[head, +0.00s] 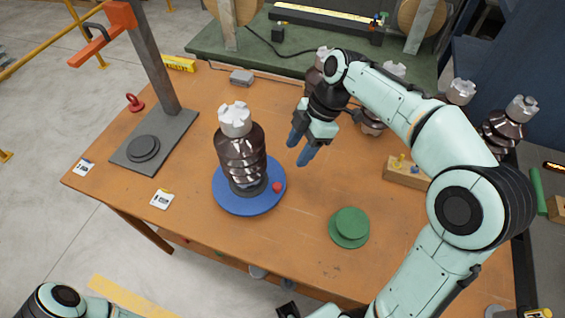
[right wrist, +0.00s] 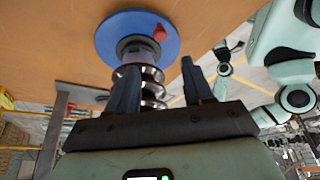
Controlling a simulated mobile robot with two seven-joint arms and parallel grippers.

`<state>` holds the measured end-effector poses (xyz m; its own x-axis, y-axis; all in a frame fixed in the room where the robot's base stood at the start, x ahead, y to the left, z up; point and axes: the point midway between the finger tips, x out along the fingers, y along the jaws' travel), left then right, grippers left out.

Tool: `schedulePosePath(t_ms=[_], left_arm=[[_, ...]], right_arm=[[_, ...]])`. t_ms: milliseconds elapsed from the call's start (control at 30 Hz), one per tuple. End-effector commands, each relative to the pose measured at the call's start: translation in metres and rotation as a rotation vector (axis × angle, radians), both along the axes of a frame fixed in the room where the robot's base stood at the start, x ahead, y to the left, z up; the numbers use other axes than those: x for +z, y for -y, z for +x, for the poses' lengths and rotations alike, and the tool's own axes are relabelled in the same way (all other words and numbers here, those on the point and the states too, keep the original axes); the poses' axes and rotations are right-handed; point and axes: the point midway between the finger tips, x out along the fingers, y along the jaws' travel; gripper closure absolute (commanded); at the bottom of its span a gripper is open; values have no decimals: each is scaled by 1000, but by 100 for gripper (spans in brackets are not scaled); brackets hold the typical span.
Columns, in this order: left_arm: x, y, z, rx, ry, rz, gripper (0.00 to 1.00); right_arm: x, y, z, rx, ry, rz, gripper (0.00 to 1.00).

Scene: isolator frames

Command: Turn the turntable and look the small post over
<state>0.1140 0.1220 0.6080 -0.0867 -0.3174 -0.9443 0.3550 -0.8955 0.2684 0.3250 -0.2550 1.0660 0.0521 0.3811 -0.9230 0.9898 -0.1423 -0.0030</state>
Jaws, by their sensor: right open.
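The blue turntable (head: 235,207) lies on the orange workbench, with a red knob (head: 278,187) at its right rim. The small post (head: 240,150), a ribbed dark brown insulator with a silver notched cap, stands upright on it. My right gripper (head: 297,153) is open and empty, to the right of the post and apart from it, blue fingers pointing down and left. The right wrist view shows the turntable (right wrist: 137,38), its red knob (right wrist: 160,32) and part of the post (right wrist: 152,88) beyond the open fingers (right wrist: 158,68).
A dark stand (head: 153,142) with a grey column and orange arm is at left. A green disc stand (head: 349,226) is at front right. More brown insulators (head: 500,125) stand behind my right arm. A wooden block (head: 405,174) lies at right. The bench between turntable and green disc is clear.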

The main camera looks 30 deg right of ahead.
Motion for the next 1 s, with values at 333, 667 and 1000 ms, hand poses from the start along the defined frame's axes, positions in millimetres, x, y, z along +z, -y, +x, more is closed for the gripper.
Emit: schedulePosePath(t_ms=[333, 667, 1000], left_arm=[[-6, -1, -4, 1, -5, 1, 57], [-12, 0, -7, 0, -8, 1, 57], [-14, 0, -7, 0, -9, 0, 57]], right_arm=[[-32, -13, 1, 2, -5, 1, 49], [-95, -39, 4, 1, -6, 1, 49], [-123, -51, 7, -1, -1, 0, 49]])
